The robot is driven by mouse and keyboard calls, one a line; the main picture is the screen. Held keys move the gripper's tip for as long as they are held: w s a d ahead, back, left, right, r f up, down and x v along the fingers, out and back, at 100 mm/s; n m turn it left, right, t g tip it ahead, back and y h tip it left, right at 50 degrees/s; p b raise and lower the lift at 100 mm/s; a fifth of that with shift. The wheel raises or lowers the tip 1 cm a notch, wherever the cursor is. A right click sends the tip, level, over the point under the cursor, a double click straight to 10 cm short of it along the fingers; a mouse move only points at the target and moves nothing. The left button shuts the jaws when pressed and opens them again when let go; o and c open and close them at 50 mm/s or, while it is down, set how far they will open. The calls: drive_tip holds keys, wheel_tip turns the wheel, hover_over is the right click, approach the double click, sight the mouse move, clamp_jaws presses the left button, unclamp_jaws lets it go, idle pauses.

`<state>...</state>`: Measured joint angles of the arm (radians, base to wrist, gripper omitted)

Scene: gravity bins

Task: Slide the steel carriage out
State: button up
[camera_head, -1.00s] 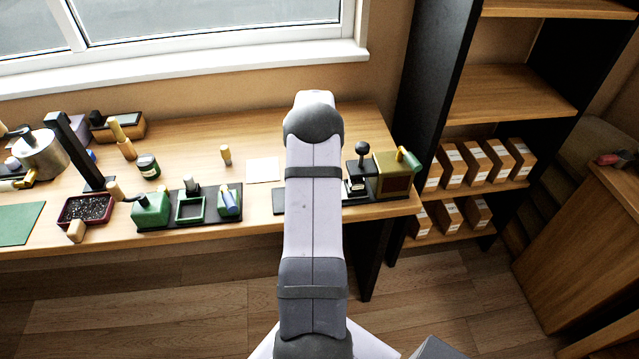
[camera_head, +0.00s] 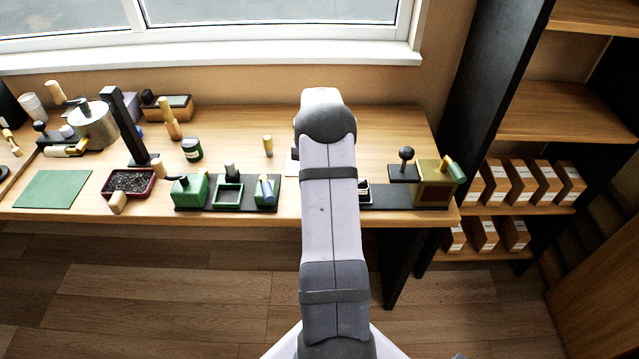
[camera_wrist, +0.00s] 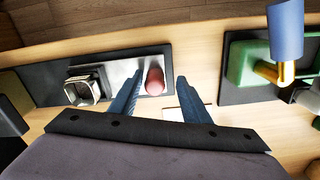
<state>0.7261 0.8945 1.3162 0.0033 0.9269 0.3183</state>
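The steel carriage (camera_wrist: 124,75) is a bright plate on a dark base (camera_wrist: 40,82), with a square steel frame (camera_wrist: 83,88) and a reddish knob (camera_wrist: 154,80) on it. My gripper (camera_wrist: 159,86) is open, its two blue fingers apart on either side of the knob in the wrist view, with gaps visible. In the head view my arm hides the gripper and most of the carriage; only its end (camera_head: 364,190) shows. Bare base lies between that end and the brass-coloured box (camera_head: 432,187) at the right.
A black ball-topped lever (camera_head: 406,154) stands beside the box. A pale card (camera_wrist: 172,114) lies behind the fingers.

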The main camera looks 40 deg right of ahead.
drive_tip(key=shift+s+d, duration=0.1)
drive_tip(key=shift+s, duration=0.05)
drive_tip(key=shift+r+b, duration=1.25)
drive_tip(key=shift+r, duration=2.4)
drive_tip(key=shift+a, duration=0.4)
drive_tip(key=s+a+n, duration=0.4)
drive_tip(key=s+a, duration=0.1)
drive_tip(key=a, duration=0.9)
drive_tip(key=s+a+n, duration=0.4)
drive_tip(key=a, duration=1.1)
drive_tip(key=s+a+f+n, duration=0.1)
drive_tip(key=s+a+n, duration=0.35)
drive_tip(key=s, duration=0.35)
wheel_tip(320, 180, down, 12)
drive_tip(key=b, duration=1.2)
drive_tip(key=shift+w, duration=0.2)
